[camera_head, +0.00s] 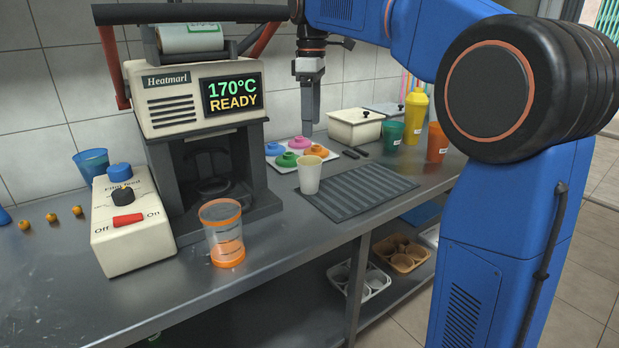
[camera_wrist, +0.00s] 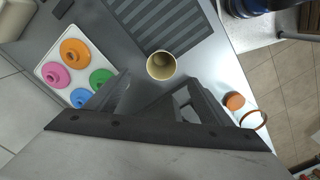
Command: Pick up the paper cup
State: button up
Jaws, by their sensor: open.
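The paper cup (camera_head: 310,175) is cream-coloured and stands upright at the left end of the dark ribbed mat in the head view. In the wrist view I look down into the open top of the paper cup (camera_wrist: 161,65), just beyond my fingers. My gripper (camera_head: 309,122) points down above the counter, higher than the cup and close to it in the head view. In the wrist view my gripper (camera_wrist: 150,95) has its fingers apart, with nothing between them. The cup stands free of the fingers.
The ribbed mat (camera_head: 357,192) lies right of the cup. A white tray with coloured lids (camera_head: 297,154) is behind it. The sealing machine (camera_head: 199,96), a clear measuring cup with orange rims (camera_head: 222,233) and the control box (camera_head: 130,227) stand left. A white lidded container (camera_head: 354,127) is at the back.

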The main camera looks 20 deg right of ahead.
aim_at(310, 174)
jog(key=shift+s+a+f, duration=0.1)
jog(key=shift+a+f, duration=0.05)
jog(key=shift+f, duration=3.8)
jog(key=shift+a+f, duration=0.1)
jog(key=shift+f, duration=3.85)
jog(key=shift+c, duration=0.5)
jog(key=c, duration=1)
